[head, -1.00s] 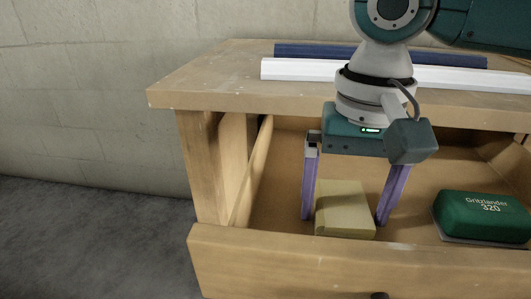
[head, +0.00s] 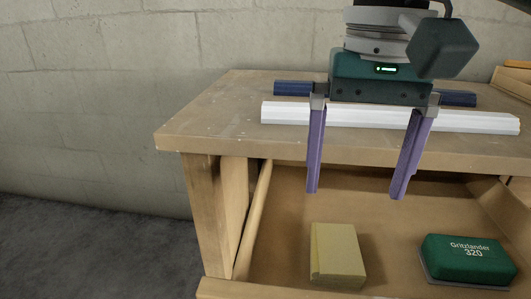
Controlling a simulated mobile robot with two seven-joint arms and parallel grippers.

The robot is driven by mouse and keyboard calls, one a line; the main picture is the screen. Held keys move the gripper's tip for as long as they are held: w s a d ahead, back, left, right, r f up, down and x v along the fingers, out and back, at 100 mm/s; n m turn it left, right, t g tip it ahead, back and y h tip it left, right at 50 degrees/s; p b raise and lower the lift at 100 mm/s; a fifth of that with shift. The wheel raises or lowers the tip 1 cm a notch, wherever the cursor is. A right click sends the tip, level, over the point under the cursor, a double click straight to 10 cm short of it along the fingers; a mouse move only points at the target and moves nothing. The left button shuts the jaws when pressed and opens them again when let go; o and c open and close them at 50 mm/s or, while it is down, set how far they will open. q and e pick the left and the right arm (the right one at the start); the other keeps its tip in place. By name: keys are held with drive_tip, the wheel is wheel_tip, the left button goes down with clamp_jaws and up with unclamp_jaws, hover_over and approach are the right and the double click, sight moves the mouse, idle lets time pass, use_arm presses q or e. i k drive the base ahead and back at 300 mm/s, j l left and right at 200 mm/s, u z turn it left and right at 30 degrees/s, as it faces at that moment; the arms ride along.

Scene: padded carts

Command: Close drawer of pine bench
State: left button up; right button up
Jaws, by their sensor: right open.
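The pine bench (head: 200,130) stands against the wall, its top worn and speckled. Its drawer (head: 285,240) is pulled out under the top; only the upper edge of its front panel shows at the bottom of the head view. Inside lie a yellowish block (head: 338,252) and a green sanding block (head: 468,258) marked "Gritzlander 320". My right gripper (head: 355,190) is open and empty, its two purple fingers pointing down above the yellowish block and apart from it. The drawer's handle is out of view. My left gripper does not show.
A white bar (head: 480,121) and a dark blue bar (head: 293,88) lie along the bench top, partly hidden behind my right gripper. A wooden item (head: 512,80) sits at the top's right end. Bare floor (head: 90,240) lies left of the bench.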

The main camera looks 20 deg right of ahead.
sight(273, 261)
drive_tip(key=z, duration=1.6)
drive_tip(key=k+j+z, duration=0.4)
drive_tip(key=k+z, duration=0.25)
drive_tip(key=i+j, duration=0.05)
drive_tip(key=i, duration=0.05)
